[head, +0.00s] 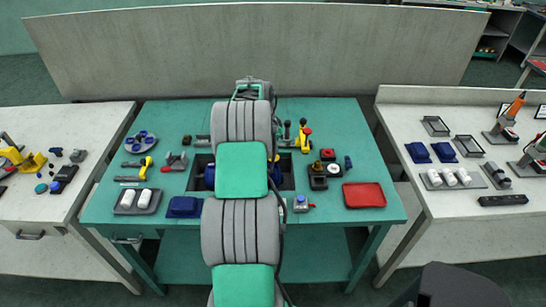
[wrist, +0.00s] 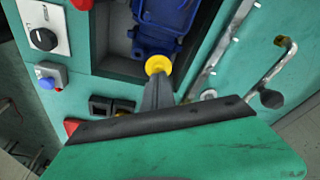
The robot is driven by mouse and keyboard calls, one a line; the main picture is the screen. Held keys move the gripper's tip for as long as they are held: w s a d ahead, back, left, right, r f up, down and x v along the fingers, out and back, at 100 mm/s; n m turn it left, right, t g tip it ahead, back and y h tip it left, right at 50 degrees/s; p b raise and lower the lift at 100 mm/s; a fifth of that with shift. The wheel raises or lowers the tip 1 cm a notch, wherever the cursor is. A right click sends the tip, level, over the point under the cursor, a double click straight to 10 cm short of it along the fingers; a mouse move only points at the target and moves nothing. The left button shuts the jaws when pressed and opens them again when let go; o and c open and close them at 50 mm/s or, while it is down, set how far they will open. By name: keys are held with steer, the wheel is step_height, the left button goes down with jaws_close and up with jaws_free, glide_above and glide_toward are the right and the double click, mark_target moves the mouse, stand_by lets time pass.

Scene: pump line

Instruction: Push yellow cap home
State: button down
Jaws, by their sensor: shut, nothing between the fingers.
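The yellow cap (wrist: 158,65) sits at the near end of a blue pump body (wrist: 160,28) in the wrist view. My gripper (wrist: 157,80) is shut and empty, its fingertips right at the cap and seemingly touching it. The fingers hide the cap's near edge, and I cannot tell how deep the cap is seated. In the head view my arm covers the cap and the gripper. Only blue parts of the pump (head: 276,175) show beside the arm, in the dark recess of the green bench.
A metal pipe with a bent handle (wrist: 278,65) runs right of the recess. A knob panel (wrist: 43,38) and a small box with a blue knob (wrist: 50,75) stand left.

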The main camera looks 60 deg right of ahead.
step_height(320, 180, up, 7)
steer(key=p, duration=0.3)
steer(key=shift+p, duration=0.3)
stand_by(0.3)
